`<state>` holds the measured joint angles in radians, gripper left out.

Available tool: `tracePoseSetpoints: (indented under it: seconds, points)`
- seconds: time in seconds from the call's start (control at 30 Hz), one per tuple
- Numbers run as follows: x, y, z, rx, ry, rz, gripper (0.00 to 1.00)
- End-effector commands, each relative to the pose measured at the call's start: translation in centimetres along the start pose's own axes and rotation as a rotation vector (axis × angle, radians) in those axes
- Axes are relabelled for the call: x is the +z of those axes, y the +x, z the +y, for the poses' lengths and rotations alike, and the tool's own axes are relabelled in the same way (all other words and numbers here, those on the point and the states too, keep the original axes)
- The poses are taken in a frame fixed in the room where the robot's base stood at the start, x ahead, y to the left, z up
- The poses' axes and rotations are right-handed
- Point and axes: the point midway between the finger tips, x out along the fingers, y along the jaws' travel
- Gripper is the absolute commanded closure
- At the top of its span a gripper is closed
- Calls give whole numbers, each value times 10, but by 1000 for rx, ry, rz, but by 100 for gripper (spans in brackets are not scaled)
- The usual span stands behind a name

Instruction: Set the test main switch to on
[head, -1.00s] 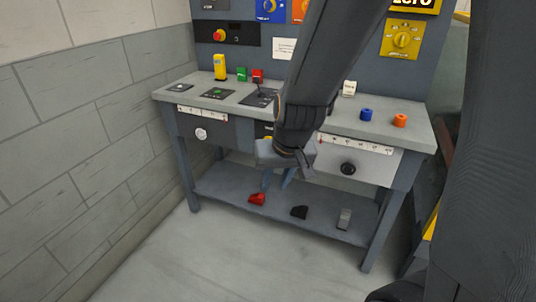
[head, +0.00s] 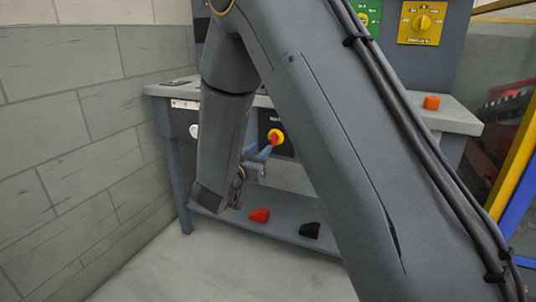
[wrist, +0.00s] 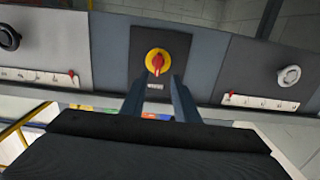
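The main switch is a red rotary handle on a round yellow plate (head: 276,137), on a dark panel at the front of the workbench. In the wrist view the switch (wrist: 157,61) is at upper centre, its red handle close to upright in the picture. A small label, too small to read, is beside it. My gripper (head: 265,152) is in front of the switch at its height. In the wrist view the fingers of my gripper (wrist: 158,80) are apart, with the switch just beyond the tips. Nothing is between them; contact cannot be told.
A black knob (wrist: 9,37) and a white knob (wrist: 289,75) flank the panel, each with a scale. On the lower shelf (head: 280,224) lie a red piece (head: 259,215) and a black piece (head: 310,230). A brick wall (head: 85,130) stands at left. My arm hides much of the bench.

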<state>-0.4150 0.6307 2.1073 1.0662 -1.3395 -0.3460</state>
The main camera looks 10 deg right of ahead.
Motion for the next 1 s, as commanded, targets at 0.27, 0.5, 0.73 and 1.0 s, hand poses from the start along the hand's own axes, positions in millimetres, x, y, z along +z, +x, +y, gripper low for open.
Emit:
tracePoseSetpoints:
  seconds: [0.27, 0.5, 0.73, 1.0]
  points:
    - [1, 21, 2, 27, -3, 29, 72]
    - [1, 57, 3, 26, -4, 27, 72]
    - [0, 76, 3, 24, -5, 26, 72]
    - [-1, 78, 3, 23, -5, 26, 72]
